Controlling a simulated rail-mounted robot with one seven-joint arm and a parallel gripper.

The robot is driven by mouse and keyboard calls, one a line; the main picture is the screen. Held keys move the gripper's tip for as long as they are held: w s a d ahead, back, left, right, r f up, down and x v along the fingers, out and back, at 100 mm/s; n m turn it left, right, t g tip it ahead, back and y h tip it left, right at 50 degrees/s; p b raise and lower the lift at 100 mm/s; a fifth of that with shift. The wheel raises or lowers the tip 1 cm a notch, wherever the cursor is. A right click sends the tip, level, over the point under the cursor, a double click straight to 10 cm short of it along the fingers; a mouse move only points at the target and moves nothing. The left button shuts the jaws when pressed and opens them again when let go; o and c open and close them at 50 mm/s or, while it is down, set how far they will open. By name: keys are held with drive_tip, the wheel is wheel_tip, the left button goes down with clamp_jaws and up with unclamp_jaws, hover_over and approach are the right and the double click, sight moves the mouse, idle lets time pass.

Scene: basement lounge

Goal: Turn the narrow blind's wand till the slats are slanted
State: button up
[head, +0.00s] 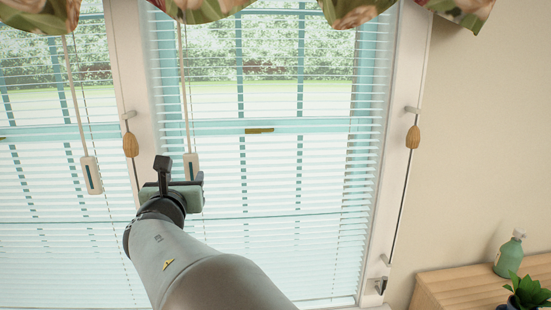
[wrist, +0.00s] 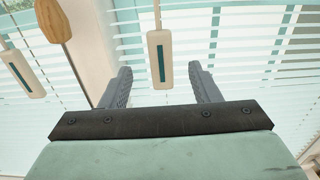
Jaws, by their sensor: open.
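Two blinds hang side by side. The right blind (head: 270,185) shows whole in width; the left blind (head: 40,215) is cut off by the frame, so I cannot compare widths. Slats on both look near level, with the garden visible between them. The right blind's wand has a thin white rod and a pale handle (head: 191,166) with a dark stripe. The left blind's wand handle (head: 91,175) looks alike. My gripper (head: 180,175) is open at the right wand's handle. In the wrist view, this handle (wrist: 160,60) hangs upright between and beyond my open fingers (wrist: 160,78), apparently untouched.
Wooden cord knobs hang at the post between the blinds (head: 131,144) and at the right frame (head: 413,137). A patterned valance (head: 205,8) hangs above. A wooden cabinet (head: 450,288) with a green bottle (head: 509,255) and a plant (head: 528,292) stands lower right.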

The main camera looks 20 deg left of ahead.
sight(191, 165)
drive_tip(key=p+x, duration=0.2)
drive_tip(key=x, duration=0.6)
drive_tip(key=shift+w+a, duration=0.15)
drive_tip(key=shift+w, duration=0.1)
drive_tip(key=c, duration=1)
